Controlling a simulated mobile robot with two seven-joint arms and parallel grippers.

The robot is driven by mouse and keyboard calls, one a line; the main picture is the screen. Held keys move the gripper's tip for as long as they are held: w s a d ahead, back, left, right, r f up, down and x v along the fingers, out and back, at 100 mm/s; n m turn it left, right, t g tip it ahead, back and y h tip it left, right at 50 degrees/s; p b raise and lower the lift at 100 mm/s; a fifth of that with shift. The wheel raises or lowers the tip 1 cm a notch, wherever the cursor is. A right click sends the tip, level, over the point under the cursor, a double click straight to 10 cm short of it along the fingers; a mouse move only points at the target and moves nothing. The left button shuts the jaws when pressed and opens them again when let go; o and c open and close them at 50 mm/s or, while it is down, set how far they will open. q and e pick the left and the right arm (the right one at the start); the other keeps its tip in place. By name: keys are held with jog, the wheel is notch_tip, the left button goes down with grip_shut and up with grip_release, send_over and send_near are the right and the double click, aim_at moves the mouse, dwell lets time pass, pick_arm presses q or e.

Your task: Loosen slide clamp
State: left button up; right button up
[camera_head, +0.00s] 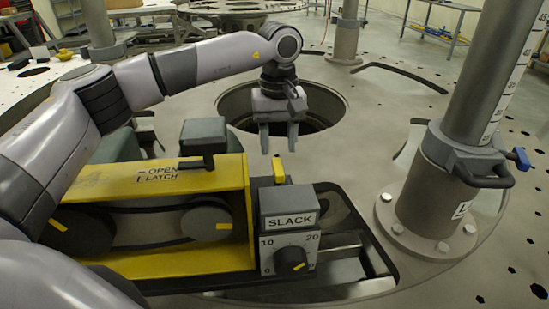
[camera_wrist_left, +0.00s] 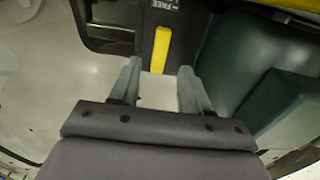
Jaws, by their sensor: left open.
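A short yellow lever (camera_head: 279,170), which looks like the slide clamp's handle, stands behind the box marked SLACK (camera_head: 288,207). It also shows in the left wrist view (camera_wrist_left: 161,48), beside a partly hidden label that seems to read FREE. My left gripper (camera_head: 279,142) is open and empty, pointing down just beyond the lever in the head view. In the left wrist view its fingertips (camera_wrist_left: 160,70) lie on either side of the lever's near end. I see no contact, and I cannot tell the height gap. My right gripper is not in view.
The yellow belt housing (camera_head: 165,265) with two pulleys and an OPEN LATCH label stands in front. A dark green block (camera_head: 204,132) is left of the lever. A grey column (camera_head: 430,190) with a collar clamp (camera_head: 465,155) stands right. A round hole (camera_head: 330,105) lies behind.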

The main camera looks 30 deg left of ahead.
aim_at(278, 166)
pick_arm(q)
jog(key=shift+f+p, duration=0.45)
jog(key=shift+f, duration=2.25)
grip_shut()
